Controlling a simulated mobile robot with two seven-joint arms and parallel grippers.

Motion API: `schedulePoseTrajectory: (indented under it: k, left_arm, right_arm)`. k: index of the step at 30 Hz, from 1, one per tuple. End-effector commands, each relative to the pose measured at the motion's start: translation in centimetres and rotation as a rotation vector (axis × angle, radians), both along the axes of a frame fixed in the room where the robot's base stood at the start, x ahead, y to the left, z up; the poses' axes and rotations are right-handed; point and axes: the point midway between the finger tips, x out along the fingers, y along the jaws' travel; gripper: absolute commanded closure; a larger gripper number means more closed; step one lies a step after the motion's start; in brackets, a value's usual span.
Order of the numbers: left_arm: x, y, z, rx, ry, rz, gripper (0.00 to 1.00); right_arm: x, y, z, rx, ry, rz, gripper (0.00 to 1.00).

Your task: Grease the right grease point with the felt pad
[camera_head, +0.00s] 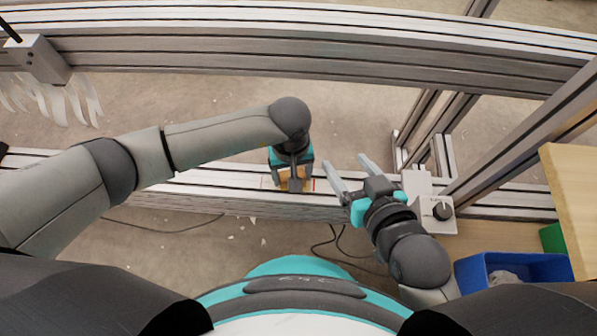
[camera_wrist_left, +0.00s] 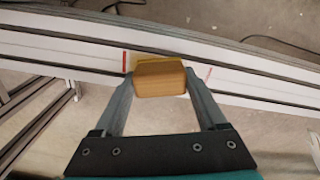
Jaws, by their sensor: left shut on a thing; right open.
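My left gripper (camera_head: 292,184) is over the lower rail and shut on the felt pad, a tan rounded block that shows in the left wrist view (camera_wrist_left: 160,78). The left gripper's fingers (camera_wrist_left: 160,86) clasp the pad from both sides. A yellow patch (camera_wrist_left: 150,59) on the rail, which looks like a grease point, lies partly hidden behind the pad, with a red mark at each side. I cannot tell whether the pad touches it. My right gripper (camera_head: 348,168) is open and empty, right of the left gripper near the same rail.
The lower rail (camera_head: 200,183) runs across the view. A grey box with a black knob (camera_head: 441,211) stands on its right part. A blue bin (camera_head: 515,268) and a wooden panel (camera_head: 575,200) are at the lower right. Pale strips (camera_head: 55,100) hang at the upper left.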

Motion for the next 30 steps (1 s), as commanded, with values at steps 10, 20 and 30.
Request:
schedulePoseTrajectory:
  k: [10,20,30]
  left_arm:
    - [0.2,2.9,-0.1,0.0,-0.002,0.0,0.7]
    - [0.2,4.7,-0.2,0.001,-0.002,0.001,0.7]
    - [0.2,6.9,-0.4,0.004,0.001,0.0,0.7]
  right_arm:
    - [0.0,0.0,0.3,0.0,0.001,0.0,0.28]
    - [0.0,0.0,0.4,0.0,0.001,0.0,0.28]
    - [0.0,0.0,0.5,0.0,0.001,0.0,0.28]
